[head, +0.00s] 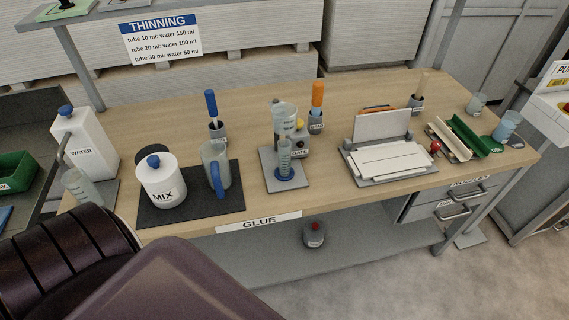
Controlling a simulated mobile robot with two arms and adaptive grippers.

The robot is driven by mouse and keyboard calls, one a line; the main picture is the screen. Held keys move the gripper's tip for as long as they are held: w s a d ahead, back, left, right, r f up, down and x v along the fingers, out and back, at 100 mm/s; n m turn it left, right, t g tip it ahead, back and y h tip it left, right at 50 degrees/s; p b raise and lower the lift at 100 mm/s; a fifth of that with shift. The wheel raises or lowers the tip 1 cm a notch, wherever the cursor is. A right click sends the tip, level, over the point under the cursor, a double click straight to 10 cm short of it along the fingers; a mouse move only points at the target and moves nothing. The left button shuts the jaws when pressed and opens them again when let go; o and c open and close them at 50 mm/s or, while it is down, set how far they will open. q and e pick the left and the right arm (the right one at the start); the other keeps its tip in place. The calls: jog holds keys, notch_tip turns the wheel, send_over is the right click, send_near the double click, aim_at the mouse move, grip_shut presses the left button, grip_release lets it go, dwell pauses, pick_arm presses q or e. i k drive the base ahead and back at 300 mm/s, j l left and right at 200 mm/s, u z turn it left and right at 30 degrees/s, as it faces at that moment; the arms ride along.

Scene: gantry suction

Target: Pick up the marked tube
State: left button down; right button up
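A clear graduated tube (285,155) with a blue base stands upright on a small grey plate (268,184) near the middle of the workbench. Its fine markings are too small to read. A larger clear graduated cup (284,114) shows just behind and above it, so the tube's upper part is hard to separate from it. Neither of my grippers is in view, so I cannot see whether either is open or holding anything. Dark parts of my own body fill the lower left corner.
A white MIX pot (160,182) and a clear blue-handled jug (215,165) stand on a dark mat left of the plate. A WATER container (84,143) is farther left. A paper stand (385,150) is to the right. Bare tabletop (255,110) lies behind.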

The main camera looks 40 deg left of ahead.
aim_at(283, 172)
jog(key=j+u, duration=0.15)
jog(key=u, duration=1.5)
